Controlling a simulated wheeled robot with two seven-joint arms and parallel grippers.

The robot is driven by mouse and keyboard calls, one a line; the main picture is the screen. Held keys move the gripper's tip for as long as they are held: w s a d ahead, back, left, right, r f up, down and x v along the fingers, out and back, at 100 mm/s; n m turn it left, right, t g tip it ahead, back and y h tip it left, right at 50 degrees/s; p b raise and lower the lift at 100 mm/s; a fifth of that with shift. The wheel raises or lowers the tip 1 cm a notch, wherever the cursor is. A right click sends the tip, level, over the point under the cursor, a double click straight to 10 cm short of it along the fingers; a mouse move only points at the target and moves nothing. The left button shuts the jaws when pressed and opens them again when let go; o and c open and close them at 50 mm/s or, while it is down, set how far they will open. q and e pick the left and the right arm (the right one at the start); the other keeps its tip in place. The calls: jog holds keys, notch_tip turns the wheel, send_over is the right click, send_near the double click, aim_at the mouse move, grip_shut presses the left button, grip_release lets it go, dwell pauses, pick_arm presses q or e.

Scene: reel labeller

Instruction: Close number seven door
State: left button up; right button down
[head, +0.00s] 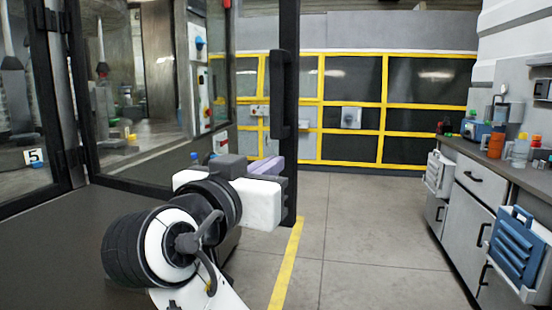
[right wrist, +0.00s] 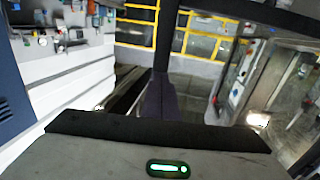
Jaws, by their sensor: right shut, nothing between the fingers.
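A black-framed glass door stands open, with its upright edge bar and black handle (head: 283,95) in the middle of the head view. No number seven label shows, so I cannot read which door this is. My right gripper (head: 268,166) has its pale purple fingers at the lower part of the door's edge bar, below the handle. I cannot tell whether they touch it. In the right wrist view the fingers (right wrist: 159,95) are together and empty, with a dark upright bar just beyond. My left gripper is not in view.
A glass enclosure with a number 5 label (head: 34,156) stands at the left. A workbench (head: 480,165) with drawers, bottles and a blue folded rack (head: 518,245) runs along the right. Yellow-framed panels (head: 350,110) close the back. The grey floor (head: 370,240) between is clear.

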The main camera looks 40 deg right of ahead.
aim_at(286, 157)
jog(key=shift+x, duration=1.7)
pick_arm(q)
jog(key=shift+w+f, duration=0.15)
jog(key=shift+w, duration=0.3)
pick_arm(e)
jog(key=shift+d, duration=0.15)
